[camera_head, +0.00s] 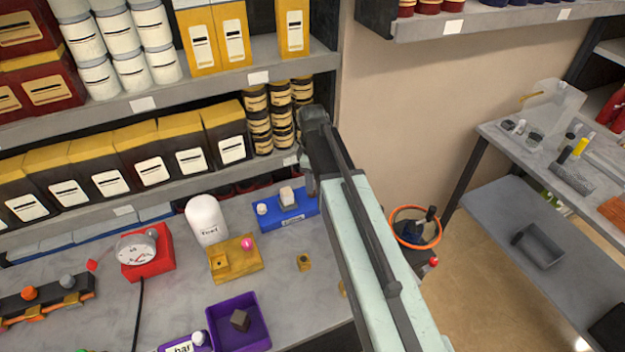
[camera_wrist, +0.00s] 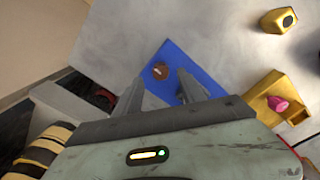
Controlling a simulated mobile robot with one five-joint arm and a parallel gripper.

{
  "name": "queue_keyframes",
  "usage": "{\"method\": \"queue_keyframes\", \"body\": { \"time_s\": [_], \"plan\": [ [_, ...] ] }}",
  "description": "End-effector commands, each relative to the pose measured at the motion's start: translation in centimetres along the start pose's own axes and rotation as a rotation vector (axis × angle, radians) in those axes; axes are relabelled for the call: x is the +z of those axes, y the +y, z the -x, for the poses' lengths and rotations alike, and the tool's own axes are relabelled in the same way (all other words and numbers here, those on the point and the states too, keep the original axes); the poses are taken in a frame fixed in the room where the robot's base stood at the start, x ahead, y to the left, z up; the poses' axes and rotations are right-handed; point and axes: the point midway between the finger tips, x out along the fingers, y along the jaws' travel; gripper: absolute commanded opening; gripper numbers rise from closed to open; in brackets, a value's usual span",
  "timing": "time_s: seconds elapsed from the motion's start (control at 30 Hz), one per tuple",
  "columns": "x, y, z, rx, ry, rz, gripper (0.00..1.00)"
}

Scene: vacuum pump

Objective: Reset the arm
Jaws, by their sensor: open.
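My arm reaches up across the head view, and its wrist end is in front of the shelf above the blue base. My gripper (camera_wrist: 158,88) shows in the wrist view with its two fingers apart and nothing between them. Below the fingers lies the blue base (camera_wrist: 196,68) with a brown hexagonal piece (camera_wrist: 160,70) on it. In the head view the blue base (camera_head: 295,221) carries a beige block (camera_head: 287,196) and a white knob (camera_head: 262,209). My arm hides part of the bench to its right.
A white canister (camera_head: 206,220), a yellow block with a pink knob (camera_head: 248,243), a red gauge box (camera_head: 160,262) and a purple tray (camera_head: 222,307) stand on the grey bench. Loaded shelves rise close behind.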

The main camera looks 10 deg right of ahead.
Motion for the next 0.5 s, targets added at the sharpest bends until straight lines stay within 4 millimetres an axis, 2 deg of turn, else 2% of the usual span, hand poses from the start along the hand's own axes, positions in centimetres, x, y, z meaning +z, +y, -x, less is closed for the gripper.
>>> {"method": "queue_keyframes", "body": {
  "time_s": [0.03,0.17,0.5],
  "plan": [
    [0.0,0.0,2.0,0.000,0.000,0.000,0.47],
    [0.0,0.1,3.7,0.001,-0.001,0.000,0.47],
    [0.0,0.1,3.7,0.001,-0.001,0.000,0.47]
  ]
}}
